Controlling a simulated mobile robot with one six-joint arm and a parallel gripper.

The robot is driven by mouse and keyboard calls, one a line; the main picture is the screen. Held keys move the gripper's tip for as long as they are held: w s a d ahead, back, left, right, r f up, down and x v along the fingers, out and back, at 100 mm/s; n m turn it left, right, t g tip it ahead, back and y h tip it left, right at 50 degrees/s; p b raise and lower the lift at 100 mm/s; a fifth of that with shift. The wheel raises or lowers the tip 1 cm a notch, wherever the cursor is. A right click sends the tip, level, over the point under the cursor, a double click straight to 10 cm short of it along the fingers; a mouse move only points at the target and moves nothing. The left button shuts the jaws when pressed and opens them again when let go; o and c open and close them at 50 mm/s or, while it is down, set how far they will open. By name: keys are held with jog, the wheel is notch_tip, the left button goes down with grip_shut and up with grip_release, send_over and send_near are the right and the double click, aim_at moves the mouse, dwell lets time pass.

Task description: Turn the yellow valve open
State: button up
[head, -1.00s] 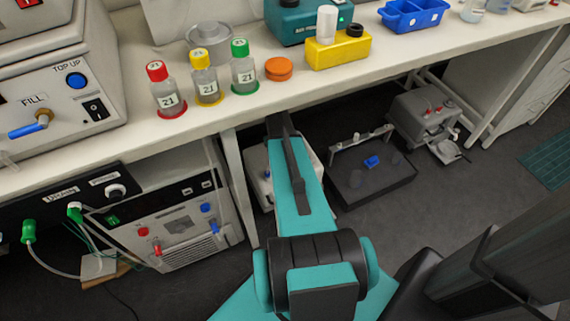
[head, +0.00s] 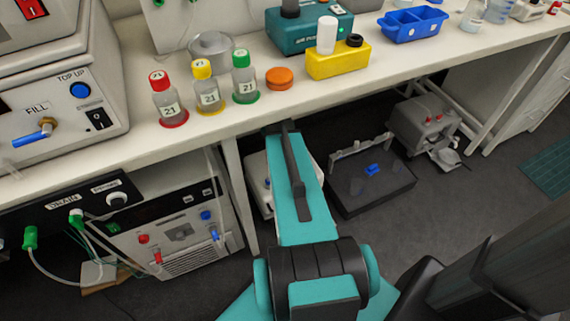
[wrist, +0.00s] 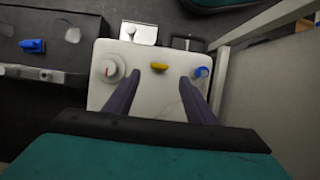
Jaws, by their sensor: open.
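The yellow valve (wrist: 158,67) is a small handle lying sideways on top of a white box (wrist: 150,92) in the wrist view. My gripper (wrist: 160,78) is open, with its two dark fingers reaching over the box, one on each side of the valve's line. The valve shows in the gap just beyond the fingertips; I cannot tell how high the fingers are above it. In the head view the white box (head: 256,178) stands under the bench, partly behind my arm. The valve and my gripper are hidden there.
On the same box are a round white dial (wrist: 110,70) to the left and a blue knob (wrist: 201,72) close to the right fingertip. A dark box with a blue valve (wrist: 32,45) is beside it. A bench leg (head: 240,195) and the benchtop (head: 210,138) are close to my arm.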

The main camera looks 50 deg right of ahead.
jog(key=v, duration=0.6)
dwell(0.6)
